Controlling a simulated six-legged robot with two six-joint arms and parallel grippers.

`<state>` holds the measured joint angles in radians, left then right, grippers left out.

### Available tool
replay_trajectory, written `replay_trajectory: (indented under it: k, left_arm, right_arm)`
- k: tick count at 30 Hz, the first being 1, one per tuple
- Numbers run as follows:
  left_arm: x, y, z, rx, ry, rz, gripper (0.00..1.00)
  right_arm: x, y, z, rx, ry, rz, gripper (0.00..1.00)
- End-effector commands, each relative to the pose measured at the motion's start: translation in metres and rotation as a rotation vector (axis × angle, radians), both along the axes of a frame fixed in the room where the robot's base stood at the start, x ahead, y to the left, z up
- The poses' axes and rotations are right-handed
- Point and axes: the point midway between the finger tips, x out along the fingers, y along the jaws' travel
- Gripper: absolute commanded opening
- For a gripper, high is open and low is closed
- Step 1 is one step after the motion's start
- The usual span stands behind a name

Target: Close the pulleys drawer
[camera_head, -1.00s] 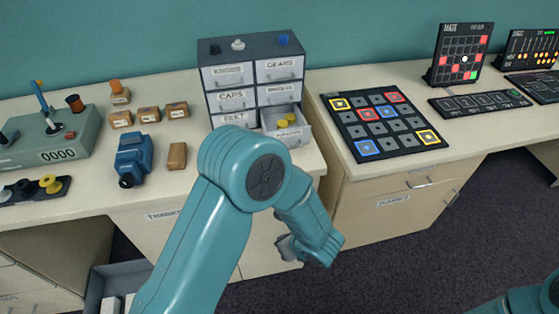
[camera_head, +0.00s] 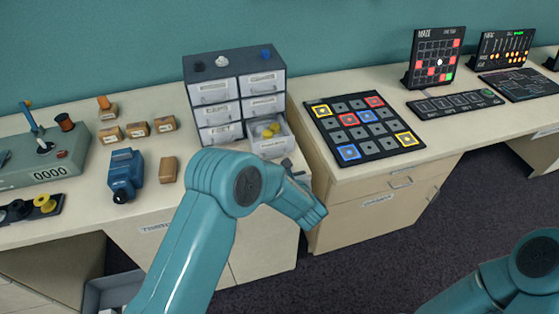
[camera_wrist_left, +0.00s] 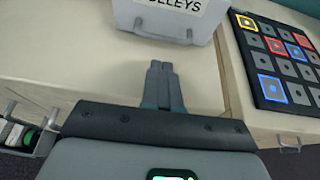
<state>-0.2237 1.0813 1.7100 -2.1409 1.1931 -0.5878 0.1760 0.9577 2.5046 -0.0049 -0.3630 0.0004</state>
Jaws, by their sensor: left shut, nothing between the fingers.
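The small drawer cabinet (camera_head: 237,92) stands on the bench with grey walls and white labelled drawers. Its bottom right drawer, the pulleys drawer (camera_head: 272,147), is pulled out, with yellow and pale pieces (camera_head: 268,130) inside. In the left wrist view the drawer front (camera_wrist_left: 172,24) shows a label ending in "LLEYS" and a handle below it. My left gripper (camera_head: 289,166) is just in front of the drawer, partly hidden by my arm. Its fingers (camera_wrist_left: 158,68) are together and empty, pointing at the drawer front with a gap between. My right gripper is out of view.
A black board with coloured squares (camera_head: 365,127) lies right of the cabinet. A brown block (camera_head: 168,169), a blue device (camera_head: 125,175) and a grey-green box reading 0000 (camera_head: 45,160) stand to the left. The bench top before the drawer is clear.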

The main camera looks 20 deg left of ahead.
Motion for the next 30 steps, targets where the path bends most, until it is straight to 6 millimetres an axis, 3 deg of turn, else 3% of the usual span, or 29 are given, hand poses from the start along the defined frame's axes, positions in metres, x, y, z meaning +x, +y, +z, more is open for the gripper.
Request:
replay_trajectory:
  k: [6,19,23,30]
  left_arm:
    - [0.019,0.015,0.008,-0.001,-0.002,0.003,0.00]
    - [0.023,0.017,0.007,0.000,-0.001,0.003,0.00]
    - [0.033,0.024,0.001,-0.002,-0.004,0.006,0.00]
    - [0.072,0.051,-0.001,-0.002,-0.005,0.009,0.00]
  right_arm:
    - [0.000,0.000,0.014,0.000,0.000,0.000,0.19]
    - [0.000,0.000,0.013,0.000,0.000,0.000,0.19]
    - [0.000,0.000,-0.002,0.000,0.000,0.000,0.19]
    - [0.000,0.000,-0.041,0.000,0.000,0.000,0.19]
